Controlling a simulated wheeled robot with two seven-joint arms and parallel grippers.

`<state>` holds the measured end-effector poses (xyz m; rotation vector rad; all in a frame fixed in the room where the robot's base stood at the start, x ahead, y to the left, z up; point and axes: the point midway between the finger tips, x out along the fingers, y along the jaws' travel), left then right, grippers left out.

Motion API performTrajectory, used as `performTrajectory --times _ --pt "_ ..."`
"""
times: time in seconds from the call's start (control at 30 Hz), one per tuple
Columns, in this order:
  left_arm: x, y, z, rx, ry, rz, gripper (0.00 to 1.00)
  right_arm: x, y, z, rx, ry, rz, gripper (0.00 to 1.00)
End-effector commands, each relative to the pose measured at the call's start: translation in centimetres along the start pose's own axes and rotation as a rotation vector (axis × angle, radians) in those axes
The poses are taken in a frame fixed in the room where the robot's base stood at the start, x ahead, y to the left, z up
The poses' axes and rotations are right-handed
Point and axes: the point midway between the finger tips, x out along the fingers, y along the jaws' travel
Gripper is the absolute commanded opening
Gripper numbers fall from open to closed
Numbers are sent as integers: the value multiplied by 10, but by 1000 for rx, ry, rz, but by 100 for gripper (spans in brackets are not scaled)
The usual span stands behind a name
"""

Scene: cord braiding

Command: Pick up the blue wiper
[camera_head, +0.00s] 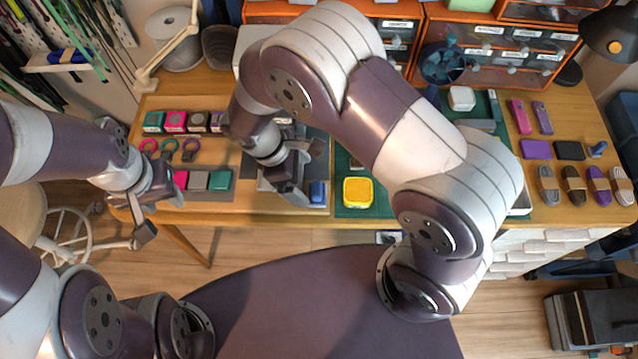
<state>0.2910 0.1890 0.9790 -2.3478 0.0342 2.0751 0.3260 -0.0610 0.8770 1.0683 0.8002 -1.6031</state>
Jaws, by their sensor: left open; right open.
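A small blue block (317,191) lies at the front of a grey board, just right of my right gripper. Another small blue piece (598,149) lies at the right of the table. I cannot tell which of these is the blue wiper. My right gripper (297,190) is open above the grey board, close to the blue block; whether they touch is unclear. My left gripper (160,222) is open and empty at the table's front left edge. My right arm hides part of the table's middle.
A yellow box (357,192) sits on a green mat (346,163). Several bundled cords (573,186) lie at the right. Pink, grey and green blocks (197,181) lie at the left. Orange drawer units (490,45) line the back. A lamp (612,35) stands back right.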

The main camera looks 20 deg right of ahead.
Motion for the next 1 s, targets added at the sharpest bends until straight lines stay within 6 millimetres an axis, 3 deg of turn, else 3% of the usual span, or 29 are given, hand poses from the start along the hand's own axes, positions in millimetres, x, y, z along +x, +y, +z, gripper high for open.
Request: performTrajectory --times 0.1,0.27,0.5,0.77,0.93,1.0 --pt "1 0 0 0 0 0 43 24 0 0 2 -1 -2 96" --pt "0 0 0 0 0 0 43 42 2 0 3 0 -2 96" --pt "-1 0 0 0 0 0 43 84 6 -4 3 1 -2 96" --pt "-1 0 0 0 0 0 43 88 6 -4 4 2 -1 96" --pt "-1 0 0 0 0 0 43 88 6 -4 3 2 -1 40" --pt "-1 0 0 0 0 0 43 88 6 -4 3 2 -1 36"
